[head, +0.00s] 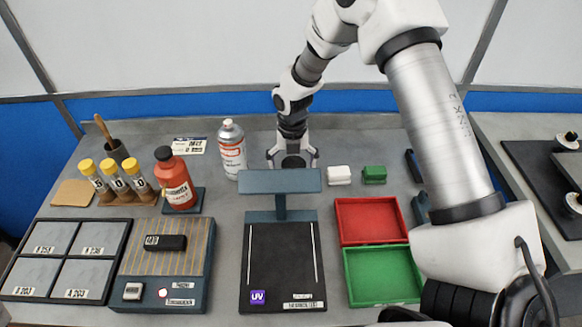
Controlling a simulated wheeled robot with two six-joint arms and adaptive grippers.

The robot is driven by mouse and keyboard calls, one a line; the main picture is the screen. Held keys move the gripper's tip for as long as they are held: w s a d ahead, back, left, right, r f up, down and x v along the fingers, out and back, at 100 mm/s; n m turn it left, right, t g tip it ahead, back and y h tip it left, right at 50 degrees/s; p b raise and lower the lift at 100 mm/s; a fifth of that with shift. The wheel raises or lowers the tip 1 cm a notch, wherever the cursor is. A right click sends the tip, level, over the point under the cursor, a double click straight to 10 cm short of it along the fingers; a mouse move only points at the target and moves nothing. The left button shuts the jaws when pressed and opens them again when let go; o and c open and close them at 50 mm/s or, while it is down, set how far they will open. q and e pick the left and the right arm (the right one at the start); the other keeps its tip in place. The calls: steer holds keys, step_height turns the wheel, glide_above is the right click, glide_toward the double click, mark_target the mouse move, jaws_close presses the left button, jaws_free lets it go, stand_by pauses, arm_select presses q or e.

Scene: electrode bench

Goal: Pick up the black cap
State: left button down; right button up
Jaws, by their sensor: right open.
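A dark cap (163,153) tops the red bottle (177,184), which stands upright on a small dark blue base at the left. I see no loose part that is plainly a black cap. A black labelled block (166,242) lies on the striped device (138,262). My right gripper (292,163) is open, fingers apart, at the back of the bench behind the blue-grey lamp head (280,181). It is well right of the bottle and holds nothing that I can see; the lamp head hides what is just in front. My left gripper is not in view.
A spray can (232,150) stands left of my right gripper. White (339,175) and green (374,174) blocks lie to its right. Red (371,221) and green (382,275) trays, yellow-capped vials (112,175) and a four-panel tray (66,257) take up the bench.

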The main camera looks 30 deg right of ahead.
steer(key=shift+f, duration=0.5)
steer(key=shift+d+f, duration=0.1)
steer(key=shift+d, duration=0.15)
steer(key=shift+s+a, duration=0.1)
steer(key=c, duration=0.8)
steer(key=shift+c, duration=0.2)
